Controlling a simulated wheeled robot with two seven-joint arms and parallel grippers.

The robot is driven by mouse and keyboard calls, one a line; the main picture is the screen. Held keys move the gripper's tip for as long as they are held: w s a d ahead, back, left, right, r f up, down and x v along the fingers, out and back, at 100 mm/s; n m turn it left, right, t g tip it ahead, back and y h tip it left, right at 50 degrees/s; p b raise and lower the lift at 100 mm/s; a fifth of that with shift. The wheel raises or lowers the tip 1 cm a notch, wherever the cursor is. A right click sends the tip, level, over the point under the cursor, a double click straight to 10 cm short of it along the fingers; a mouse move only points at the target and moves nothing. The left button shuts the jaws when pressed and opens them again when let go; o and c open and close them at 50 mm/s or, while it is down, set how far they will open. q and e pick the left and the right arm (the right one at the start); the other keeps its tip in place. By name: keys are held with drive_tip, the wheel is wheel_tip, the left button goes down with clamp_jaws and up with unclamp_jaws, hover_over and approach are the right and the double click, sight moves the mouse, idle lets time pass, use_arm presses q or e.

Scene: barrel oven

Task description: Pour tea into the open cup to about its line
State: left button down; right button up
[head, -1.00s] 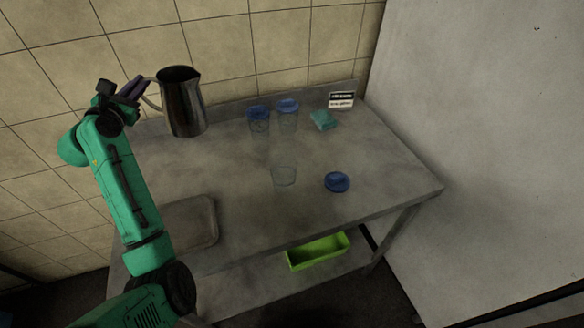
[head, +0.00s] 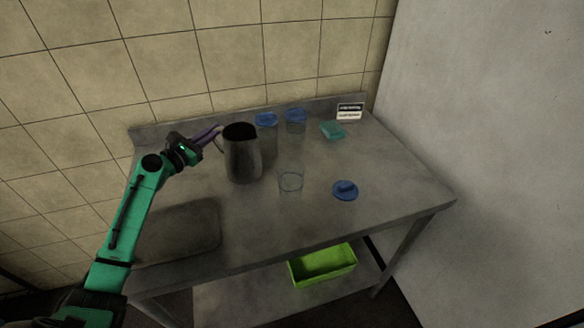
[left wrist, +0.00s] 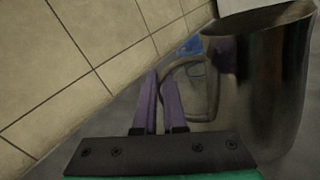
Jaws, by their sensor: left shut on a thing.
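A dark metal jug (head: 243,160) stands upright, left of the open clear cup (head: 291,184). My left gripper (head: 215,134) is shut on the jug's handle. In the left wrist view, the purple fingers (left wrist: 160,102) are at the handle, with the jug (left wrist: 262,85) on the right. I cannot tell whether the jug's base touches the table. The open cup looks empty; its line cannot be made out. A loose blue lid (head: 345,190) lies right of the cup. My right gripper is not in view.
Two blue-lidded cups, one left (head: 266,121) and one right (head: 295,116), stand behind on the steel table (head: 390,185). A teal cloth-like item (head: 332,131) and a small sign (head: 350,111) are at the back right. A tray (head: 180,232) lies front left; a green bin (head: 322,265) sits below.

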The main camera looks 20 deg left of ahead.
sight(220, 129)
use_arm(q)
drive_tip(key=shift+s+d+r+m+p, duration=0.1)
drive_tip(key=shift+d+r+m+p, duration=0.3)
drive_tip(key=shift+r, duration=0.3)
drive_tip(key=shift+s+d+r+m+p, duration=0.1)
drive_tip(key=shift+d+r+m+p, duration=0.25)
drive_tip(key=shift+r, duration=0.3)
drive_tip(key=shift+s+d+r+m+p, duration=0.2)
drive_tip(key=shift+d+r+m+p, duration=0.5)
drive_tip(key=shift+r+m+p, duration=0.25)
drive_tip(key=shift+s+d+r+m+p, duration=0.25)
drive_tip(key=shift+d+r+m+p, duration=0.5)
drive_tip(key=shift+d+m+p, duration=0.3)
drive_tip(key=s+d+r+m+p, duration=0.1)
drive_tip(key=d+r+m+p, duration=0.3)
drive_tip(key=m, duration=0.6)
drive_tip(key=d+r, duration=0.2)
drive_tip(key=d, duration=0.1)
drive_tip(key=shift+s+d+r, duration=0.3)
drive_tip(key=shift+s+d, duration=0.1)
drive_tip(key=shift+d+r, duration=0.15)
drive_tip(key=shift+s+d+r+m, duration=0.15)
drive_tip(key=shift+d+r+m, duration=0.1)
drive_tip(key=shift+d+m, duration=0.15)
